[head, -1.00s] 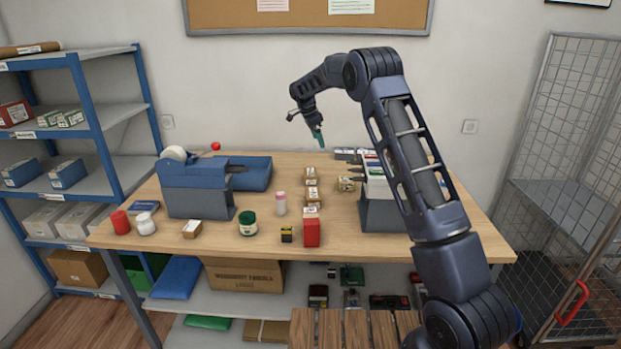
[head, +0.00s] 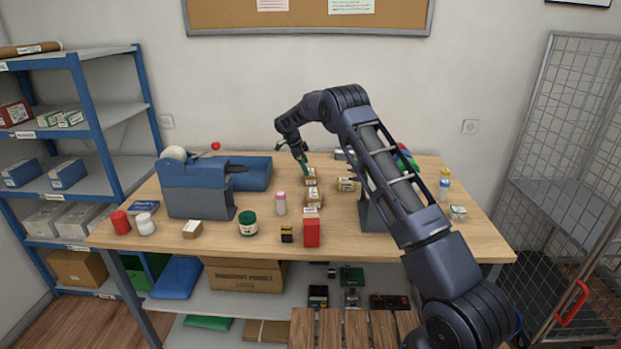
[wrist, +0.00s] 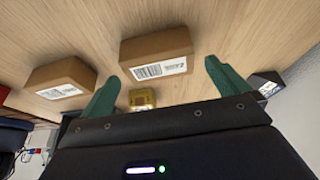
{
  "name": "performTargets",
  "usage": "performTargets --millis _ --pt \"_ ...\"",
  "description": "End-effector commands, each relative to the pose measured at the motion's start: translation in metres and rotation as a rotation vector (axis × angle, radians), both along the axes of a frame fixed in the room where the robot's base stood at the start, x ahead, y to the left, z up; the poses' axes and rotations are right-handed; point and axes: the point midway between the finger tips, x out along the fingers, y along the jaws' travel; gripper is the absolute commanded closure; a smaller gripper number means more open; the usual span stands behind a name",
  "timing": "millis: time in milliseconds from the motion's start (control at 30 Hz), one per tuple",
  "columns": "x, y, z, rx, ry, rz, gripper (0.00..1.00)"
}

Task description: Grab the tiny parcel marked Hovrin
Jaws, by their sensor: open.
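Several tiny brown parcels with white labels stand on the counter. In the head view one parcel (head: 311,179) is just below my gripper (head: 304,162), with another parcel (head: 314,199) nearer the front. One more parcel (head: 346,184) lies to the right and one (head: 192,229) at the front left. I cannot read the name Hovrin on any label. In the wrist view my open green-tipped gripper (wrist: 163,85) is empty. A brown labelled parcel (wrist: 157,55) lies ahead between the fingertips, apart from them. A second brown parcel (wrist: 62,80) lies to the left.
A blue tape dispenser (head: 198,190) stands left on the wooden counter (head: 265,255). A pink-capped bottle (head: 281,204), a green jar (head: 248,224) and a red box (head: 311,233) stand near the front. A grey holder (head: 367,213) is partly hidden behind my arm.

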Motion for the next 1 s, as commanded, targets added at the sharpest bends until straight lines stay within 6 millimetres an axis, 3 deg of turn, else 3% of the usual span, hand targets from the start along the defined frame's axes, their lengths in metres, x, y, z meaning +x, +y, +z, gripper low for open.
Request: performTargets --millis 233,500,767,967,1000 --pt "-0.001 -0.008 -0.015 0.001 0.002 0.000 0.00" --pt "-0.001 -0.023 -0.046 0.001 0.003 -0.001 0.00" --pt "0.000 -0.025 -0.050 0.001 0.000 0.001 0.00" --pt "0.000 -0.025 -0.050 0.001 0.000 0.001 0.35" --pt "0.000 -0.025 -0.050 0.001 0.000 0.001 0.37"
